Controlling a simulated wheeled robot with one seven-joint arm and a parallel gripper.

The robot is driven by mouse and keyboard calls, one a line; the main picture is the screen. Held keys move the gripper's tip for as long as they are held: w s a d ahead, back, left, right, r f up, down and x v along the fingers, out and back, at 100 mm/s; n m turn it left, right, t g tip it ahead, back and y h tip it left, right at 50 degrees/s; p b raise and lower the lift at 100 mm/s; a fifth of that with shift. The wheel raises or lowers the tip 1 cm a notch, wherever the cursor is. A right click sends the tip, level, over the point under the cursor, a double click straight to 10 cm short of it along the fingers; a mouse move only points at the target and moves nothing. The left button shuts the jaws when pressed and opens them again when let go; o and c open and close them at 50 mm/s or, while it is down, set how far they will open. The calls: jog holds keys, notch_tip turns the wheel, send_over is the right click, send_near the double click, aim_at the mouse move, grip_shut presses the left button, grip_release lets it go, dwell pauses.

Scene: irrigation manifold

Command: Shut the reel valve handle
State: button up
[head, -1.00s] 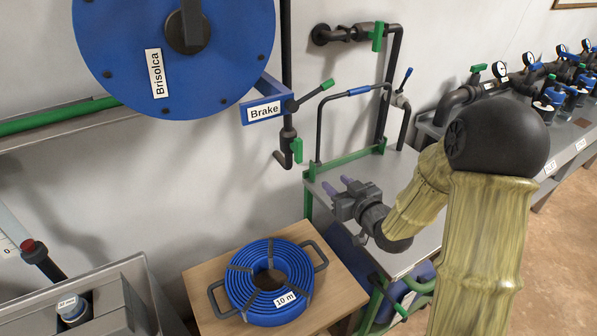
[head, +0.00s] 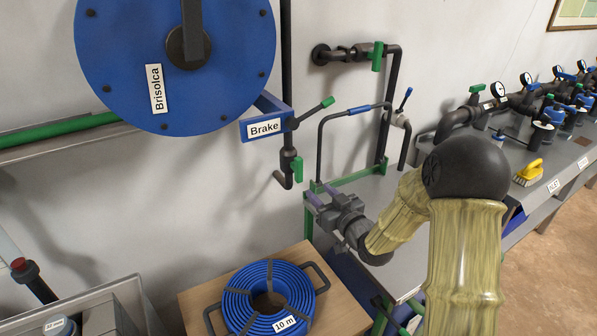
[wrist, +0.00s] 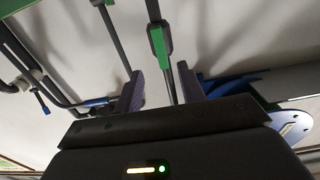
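The reel valve handle (head: 297,168) is a green lever on the dark pipe below the blue reel. It hangs down, roughly along the pipe. In the wrist view a green handle (wrist: 160,45) on a dark pipe shows beyond the gap between my fingers. My gripper (head: 318,194) is below and right of the handle in the head view, apart from it. Its two purple fingers are spread with nothing between them, as the wrist view of my gripper (wrist: 160,72) also shows.
The blue reel (head: 120,60) and its brake lever (head: 315,110) are above. A green-framed bench (head: 400,215) with a blue-gripped bar (head: 358,110) stands right of the pipe. A coiled blue hose (head: 240,295) lies on a wooden table (head: 205,290) below. A yellow brush (head: 529,172) lies at right.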

aim_at(300, 173)
jog(key=x, duration=1.2)
jog(key=shift+w+a, duration=0.1)
jog(key=shift+a, duration=0.05)
grip_shut()
